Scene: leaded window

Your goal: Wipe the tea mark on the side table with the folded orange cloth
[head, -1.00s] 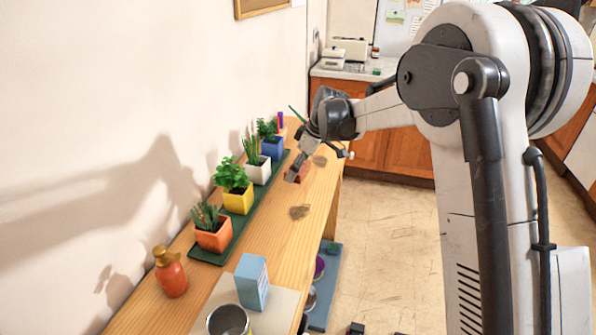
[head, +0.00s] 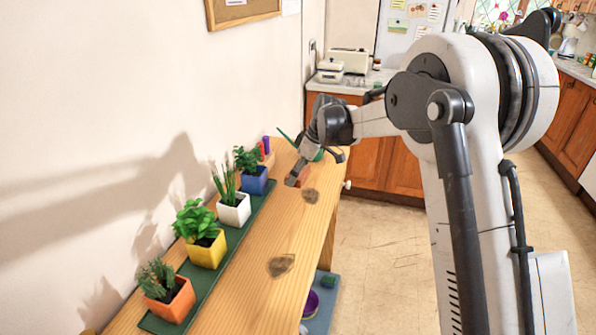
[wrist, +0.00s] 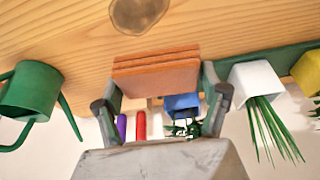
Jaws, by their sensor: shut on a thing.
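My gripper (head: 293,181) is over the far end of the wooden side table (head: 246,287). It is shut on the folded orange cloth (wrist: 157,72), which spans between the fingers in the wrist view. In the head view the cloth is mostly hidden behind the gripper. I cannot tell whether the cloth touches the table. Two brown marks are on the tabletop: a far one (head: 311,196) close to the gripper, and a nearer one (head: 281,265). One mark also shows in the wrist view (wrist: 138,12), apart from the cloth.
A row of potted plants stands on a green strip (head: 222,262) along the wall, including a yellow pot (head: 206,251) and a blue pot (head: 254,181). A green watering can (wrist: 30,92) is near the gripper. Bare wood lies between the marks and strip.

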